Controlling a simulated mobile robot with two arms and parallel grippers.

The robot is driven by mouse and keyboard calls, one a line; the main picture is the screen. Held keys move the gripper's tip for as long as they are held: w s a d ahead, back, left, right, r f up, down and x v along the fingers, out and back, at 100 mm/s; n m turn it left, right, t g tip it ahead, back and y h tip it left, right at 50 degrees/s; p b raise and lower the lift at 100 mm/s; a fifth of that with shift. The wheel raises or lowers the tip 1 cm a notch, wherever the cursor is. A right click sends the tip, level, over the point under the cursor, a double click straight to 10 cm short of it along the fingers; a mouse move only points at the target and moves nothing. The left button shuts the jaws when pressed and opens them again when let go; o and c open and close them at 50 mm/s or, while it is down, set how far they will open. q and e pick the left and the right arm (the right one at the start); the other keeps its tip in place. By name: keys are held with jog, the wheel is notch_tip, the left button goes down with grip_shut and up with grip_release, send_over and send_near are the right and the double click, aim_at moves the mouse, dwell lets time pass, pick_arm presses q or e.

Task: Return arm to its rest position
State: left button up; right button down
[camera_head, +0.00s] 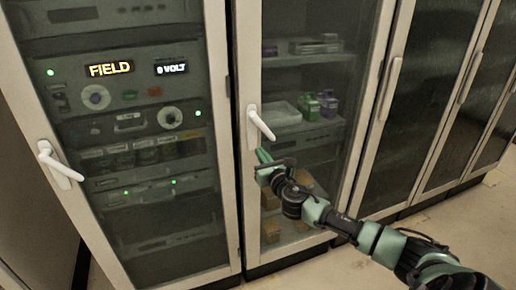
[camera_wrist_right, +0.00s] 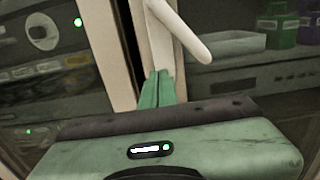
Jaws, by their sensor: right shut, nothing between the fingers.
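My right arm comes in from the lower right in the head view. Its green gripper (camera_head: 262,157) is just below the white handle (camera_head: 261,124) of the middle cabinet door. In the right wrist view the gripper's fingertips (camera_wrist_right: 157,88) are together, with nothing between them. The same handle (camera_wrist_right: 182,32) shows just beyond and above them there; I cannot tell whether they touch. My left gripper is not in view.
A left cabinet (camera_head: 130,140) with lit displays has its own white handle (camera_head: 60,166). Behind the middle door's glass are shelves with green and purple items (camera_head: 318,105). More glass-door cabinets (camera_head: 430,90) stand to the right. Floor (camera_head: 470,225) shows at lower right.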

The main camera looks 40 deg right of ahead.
jog(key=shift+v, duration=0.95)
